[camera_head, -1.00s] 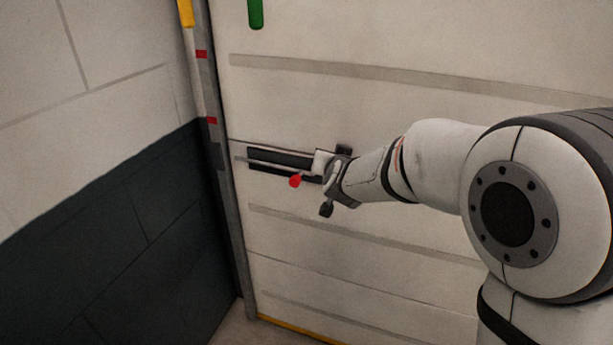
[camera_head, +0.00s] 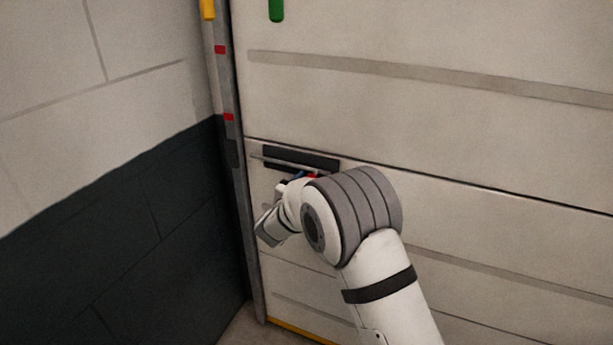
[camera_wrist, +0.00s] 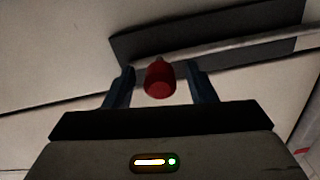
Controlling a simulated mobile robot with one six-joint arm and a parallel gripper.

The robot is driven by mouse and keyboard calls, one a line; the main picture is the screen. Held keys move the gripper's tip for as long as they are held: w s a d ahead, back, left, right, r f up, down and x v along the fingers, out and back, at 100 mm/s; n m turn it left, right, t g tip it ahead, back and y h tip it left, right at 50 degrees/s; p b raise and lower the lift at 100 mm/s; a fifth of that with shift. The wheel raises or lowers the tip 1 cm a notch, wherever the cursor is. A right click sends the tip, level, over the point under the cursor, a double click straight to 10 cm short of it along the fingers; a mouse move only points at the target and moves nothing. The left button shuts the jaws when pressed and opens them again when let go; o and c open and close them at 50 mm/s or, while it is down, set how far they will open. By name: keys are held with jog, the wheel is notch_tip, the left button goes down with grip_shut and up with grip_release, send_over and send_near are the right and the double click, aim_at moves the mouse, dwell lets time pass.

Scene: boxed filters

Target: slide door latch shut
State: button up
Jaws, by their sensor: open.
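The latch sits on the pale panelled door (camera_head: 420,140). It has a dark backing plate (camera_head: 325,163) and a thin grey bolt rod (camera_head: 268,158). In the wrist view the plate (camera_wrist: 140,45) and rod (camera_wrist: 240,45) cross the upper part. A red knob (camera_wrist: 160,80) stands out from the rod, between the fingers of my open gripper (camera_wrist: 161,84), with a visible gap on both sides. In the head view my gripper is mostly hidden behind my arm, just below the latch, and only a bit of red shows there.
A green piece (camera_head: 276,9) hangs higher on the door.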

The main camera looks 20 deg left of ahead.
jog(key=shift+w+d, duration=0.1)
jog(key=shift+w, duration=0.9)
jog(key=shift+c, duration=0.3)
grip_shut()
